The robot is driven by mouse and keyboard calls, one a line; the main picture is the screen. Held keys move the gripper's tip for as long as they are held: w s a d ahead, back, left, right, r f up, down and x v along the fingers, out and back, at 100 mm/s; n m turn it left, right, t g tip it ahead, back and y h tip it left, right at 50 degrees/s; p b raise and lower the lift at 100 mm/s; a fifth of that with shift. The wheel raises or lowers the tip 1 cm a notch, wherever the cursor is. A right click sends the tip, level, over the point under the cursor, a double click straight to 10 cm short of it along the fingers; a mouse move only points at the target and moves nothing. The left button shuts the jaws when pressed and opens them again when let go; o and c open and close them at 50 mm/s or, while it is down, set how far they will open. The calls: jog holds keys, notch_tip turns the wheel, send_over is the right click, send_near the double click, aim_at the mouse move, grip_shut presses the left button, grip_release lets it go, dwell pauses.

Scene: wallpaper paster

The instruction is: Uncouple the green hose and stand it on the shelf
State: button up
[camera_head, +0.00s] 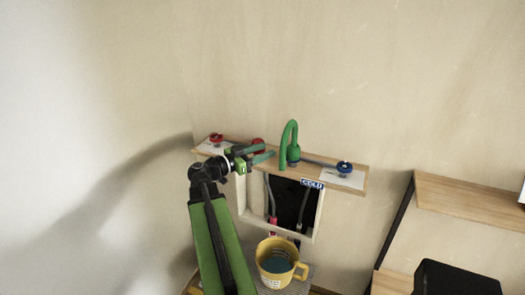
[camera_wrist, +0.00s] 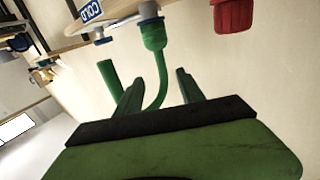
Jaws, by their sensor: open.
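The green hose (camera_head: 289,132) arches up from a blue-collared fitting on the wooden plank. Its free end hangs down at the plank's front edge. In the wrist view, which looks upside down, the green hose (camera_wrist: 162,75) shows with its thick end at the blue-grey fitting (camera_wrist: 151,18). My gripper (camera_head: 268,156) is open, left of the hose and close to it. In the wrist view the hose passes across the gap between the fingers of my gripper (camera_wrist: 157,88), apparently beyond them; I cannot tell any contact. A wooden shelf (camera_head: 475,196) is at the right.
The plank (camera_head: 318,167) carries red knobs (camera_head: 216,138) at left and a blue valve (camera_head: 344,167) at right, with a COLD label (camera_head: 312,184) on its front. Below are a dark wall opening (camera_head: 287,200) with pipes and a yellow bucket (camera_head: 277,262).

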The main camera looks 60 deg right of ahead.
aim_at(290, 145)
jog(key=x, duration=1.7)
grip_shut()
dwell(0.6)
dwell(0.5)
